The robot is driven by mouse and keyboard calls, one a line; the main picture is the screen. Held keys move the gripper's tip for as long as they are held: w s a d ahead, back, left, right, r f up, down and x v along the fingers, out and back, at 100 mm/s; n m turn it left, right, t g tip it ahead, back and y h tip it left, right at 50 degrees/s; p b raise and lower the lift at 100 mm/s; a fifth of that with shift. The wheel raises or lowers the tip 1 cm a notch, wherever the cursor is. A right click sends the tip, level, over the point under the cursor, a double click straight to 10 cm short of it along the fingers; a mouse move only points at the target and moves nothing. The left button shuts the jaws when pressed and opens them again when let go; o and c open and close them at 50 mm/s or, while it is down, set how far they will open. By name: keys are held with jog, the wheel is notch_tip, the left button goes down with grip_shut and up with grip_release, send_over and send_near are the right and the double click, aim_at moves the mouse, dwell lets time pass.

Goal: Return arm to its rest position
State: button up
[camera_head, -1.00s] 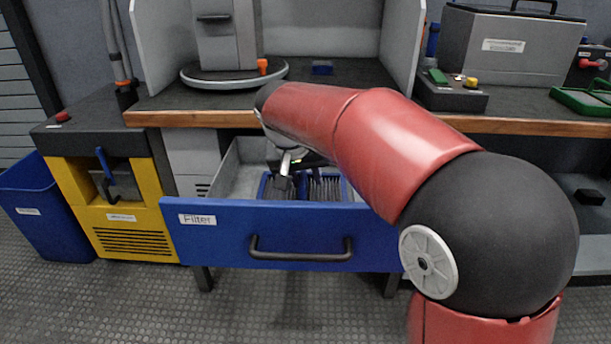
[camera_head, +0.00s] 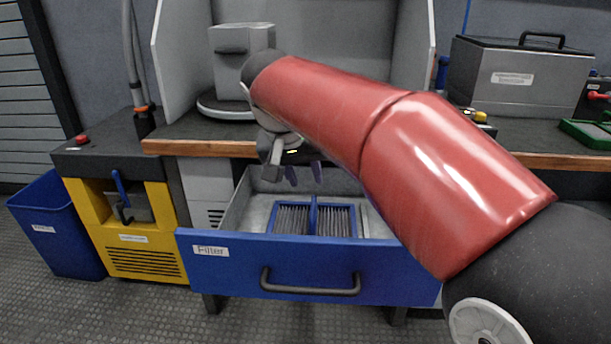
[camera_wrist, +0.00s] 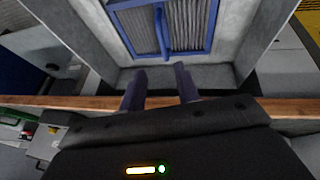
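My red arm reaches across the head view from the lower right. My gripper (camera_head: 304,174) hangs above the back of an open blue-fronted drawer (camera_head: 222,268) labelled "Filter". In the wrist view my two gripper fingers (camera_wrist: 160,90) are apart with nothing between them. A filter with a blue frame and grey pleats (camera_head: 314,219) lies in the drawer, apart from the fingers. It also shows at the top of the wrist view (camera_wrist: 163,28). Part of the drawer's right side is hidden behind my arm.
The wooden worktop edge (camera_head: 200,148) lies close behind my gripper. A grey device (camera_head: 230,60) stands on the worktop between side panels. A yellow machine (camera_head: 135,240) and a blue bin (camera_head: 57,230) stand left. A grey case (camera_head: 515,80) sits at right.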

jog(key=shift+d, duration=0.1)
jog(key=shift+y, duration=0.8)
jog(key=s+d+p, duration=0.5)
jog(key=s+d, duration=0.9)
jog(key=shift+d, duration=0.15)
jog(key=s+d+f+t+p, duration=0.1)
jog(key=s+d+f+p, duration=0.1)
jog(key=s+f, duration=0.3)
jog(key=shift+s+d+y, duration=0.3)
jog(key=shift+s+d, duration=0.4)
jog(key=shift+s, duration=0.9)
